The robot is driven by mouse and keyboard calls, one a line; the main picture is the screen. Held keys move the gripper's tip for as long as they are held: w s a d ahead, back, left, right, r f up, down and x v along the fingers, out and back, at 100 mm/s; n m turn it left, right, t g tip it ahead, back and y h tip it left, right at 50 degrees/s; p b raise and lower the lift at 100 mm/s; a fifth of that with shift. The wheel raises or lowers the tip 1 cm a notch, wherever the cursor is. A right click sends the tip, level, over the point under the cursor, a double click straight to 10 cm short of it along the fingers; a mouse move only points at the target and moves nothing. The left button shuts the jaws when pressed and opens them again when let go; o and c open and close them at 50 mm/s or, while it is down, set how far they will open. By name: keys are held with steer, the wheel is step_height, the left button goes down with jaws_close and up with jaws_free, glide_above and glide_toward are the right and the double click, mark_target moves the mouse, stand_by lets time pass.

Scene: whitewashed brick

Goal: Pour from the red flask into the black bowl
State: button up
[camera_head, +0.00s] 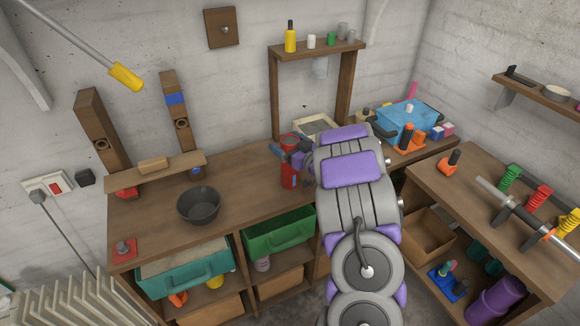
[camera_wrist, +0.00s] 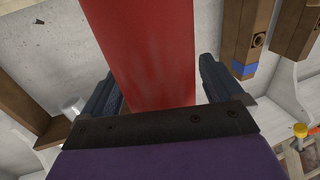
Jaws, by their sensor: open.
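The black bowl (camera_head: 198,204) sits upright on the wooden workbench, left of my arm in the head view. The red flask (camera_head: 290,176) stands on the bench to the right of the bowl, partly hidden by my gripper. In the wrist view the red flask (camera_wrist: 152,50) fills the space between the two dark fingers. My gripper (camera_wrist: 162,85) is open, with a finger on either side of the flask. In the head view my gripper (camera_head: 289,153) is at the flask's upper part. The bowl is not in the wrist view.
A raised wooden shelf (camera_head: 155,171) with a small block stands behind the bowl. A tall wooden stand (camera_head: 274,95) rises behind the flask. A blue container (camera_head: 405,120) is at the back right. The bench between bowl and flask is clear.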

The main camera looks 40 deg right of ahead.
steer(key=shift+w, duration=0.25)
jaws_close()
stand_by(0.8)
